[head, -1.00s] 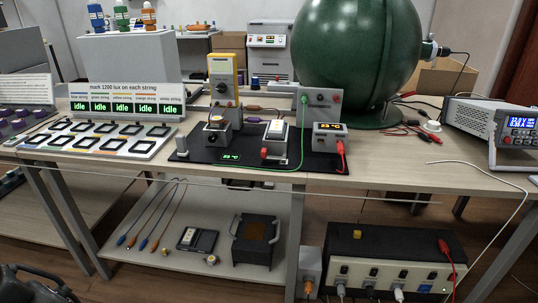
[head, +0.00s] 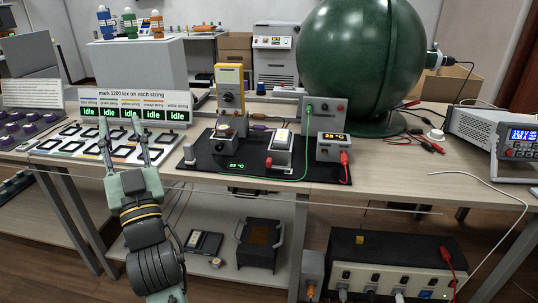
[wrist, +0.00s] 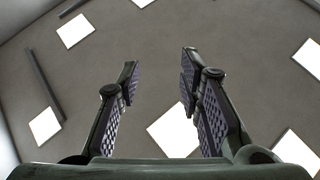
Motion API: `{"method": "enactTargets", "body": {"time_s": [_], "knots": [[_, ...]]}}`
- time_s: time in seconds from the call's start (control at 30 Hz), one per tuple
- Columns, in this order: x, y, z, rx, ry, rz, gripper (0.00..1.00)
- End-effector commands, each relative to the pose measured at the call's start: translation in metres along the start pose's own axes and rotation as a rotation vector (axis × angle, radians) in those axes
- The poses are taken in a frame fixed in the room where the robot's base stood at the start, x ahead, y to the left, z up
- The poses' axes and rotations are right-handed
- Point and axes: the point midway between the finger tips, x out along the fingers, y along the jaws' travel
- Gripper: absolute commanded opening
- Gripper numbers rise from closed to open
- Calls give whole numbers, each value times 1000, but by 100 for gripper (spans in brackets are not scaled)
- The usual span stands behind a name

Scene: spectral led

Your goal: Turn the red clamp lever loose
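A small red part (head: 268,163), which looks like the clamp lever, stands at the left side of a grey block with a white top (head: 281,148) on the black mat (head: 215,168). It is too small to tell its exact angle. My gripper (head: 121,122) is at the left in the head view, fingers pointing up in front of the row of idle displays, well left of the red part. The gripper is open and empty. In the wrist view its two fingers (wrist: 158,85) are spread apart with only the ceiling beyond them.
A yellow meter (head: 230,88), a box with a glowing display (head: 331,147) and a green-wired box (head: 325,110) crowd the mat. A big green sphere (head: 350,60) stands behind. A tray of dark frames (head: 75,145) lies left. The table's front right is mostly clear.

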Motion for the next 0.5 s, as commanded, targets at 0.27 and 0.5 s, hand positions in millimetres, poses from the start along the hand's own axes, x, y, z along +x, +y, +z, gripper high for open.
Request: {"method": "enactTargets", "body": {"time_s": [0.27, 0.5], "knots": [[-81, 224, 127, -232, -479, 488, 33], [-130, 289, 143, -298, -598, 645, 33]]}}
